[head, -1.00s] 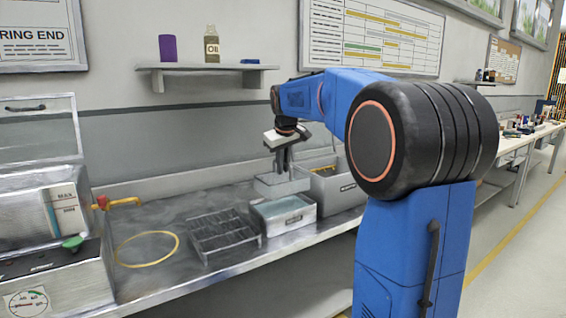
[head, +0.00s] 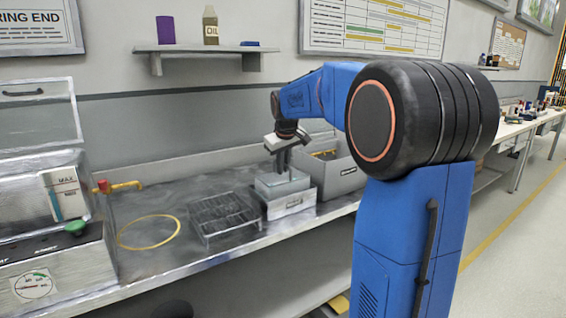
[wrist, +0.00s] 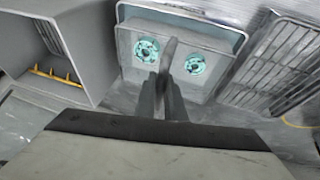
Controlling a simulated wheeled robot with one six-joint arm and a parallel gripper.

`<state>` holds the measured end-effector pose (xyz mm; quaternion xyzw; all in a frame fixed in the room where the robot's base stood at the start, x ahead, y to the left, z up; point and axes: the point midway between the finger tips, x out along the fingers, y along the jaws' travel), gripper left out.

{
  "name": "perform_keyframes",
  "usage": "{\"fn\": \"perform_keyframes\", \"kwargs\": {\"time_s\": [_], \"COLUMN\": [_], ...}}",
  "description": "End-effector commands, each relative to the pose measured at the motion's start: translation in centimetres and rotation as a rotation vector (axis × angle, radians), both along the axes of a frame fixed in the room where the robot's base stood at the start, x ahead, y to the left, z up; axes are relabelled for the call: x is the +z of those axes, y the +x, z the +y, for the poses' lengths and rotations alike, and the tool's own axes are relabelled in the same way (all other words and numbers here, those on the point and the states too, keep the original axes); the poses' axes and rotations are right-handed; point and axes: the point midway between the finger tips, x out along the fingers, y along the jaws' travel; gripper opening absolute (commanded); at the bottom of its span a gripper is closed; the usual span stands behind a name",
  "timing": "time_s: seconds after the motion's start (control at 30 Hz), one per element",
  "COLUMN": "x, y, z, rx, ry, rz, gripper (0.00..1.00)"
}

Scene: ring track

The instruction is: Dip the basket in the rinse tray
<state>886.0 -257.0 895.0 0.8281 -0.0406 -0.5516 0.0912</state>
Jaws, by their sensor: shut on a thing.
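My gripper (head: 281,160) points down over the rinse tray and is shut on the basket's upright handle. The grey basket (head: 284,182) sits within the opening of the rinse tray (head: 291,204), level, with its upper part showing above the rim. In the wrist view my gripper (wrist: 167,75) holds the handle between two round teal parts (wrist: 146,50) in the basket (wrist: 205,88). The tray's rim (wrist: 243,42) shows around the basket there. Whether the basket touches the tray's floor is hidden.
A wire rack (head: 224,217) stands close left of the tray, and a grey bin (head: 341,172) close right. A yellow ring (head: 148,232) lies on the bench. A lidded metal machine (head: 50,260) stands at far left. A wall shelf (head: 206,49) hangs behind.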

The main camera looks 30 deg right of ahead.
Motion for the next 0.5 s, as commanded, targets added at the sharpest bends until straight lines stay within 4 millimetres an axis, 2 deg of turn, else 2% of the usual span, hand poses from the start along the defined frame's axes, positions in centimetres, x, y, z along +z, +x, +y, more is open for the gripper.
{"fn": "perform_keyframes", "kwargs": {"time_s": [0.5], "x": [-3.2], "y": [0.0], "z": [0.0], "rx": [0.0], "ry": [0.0], "rz": [0.0], "gripper": [0.0]}}
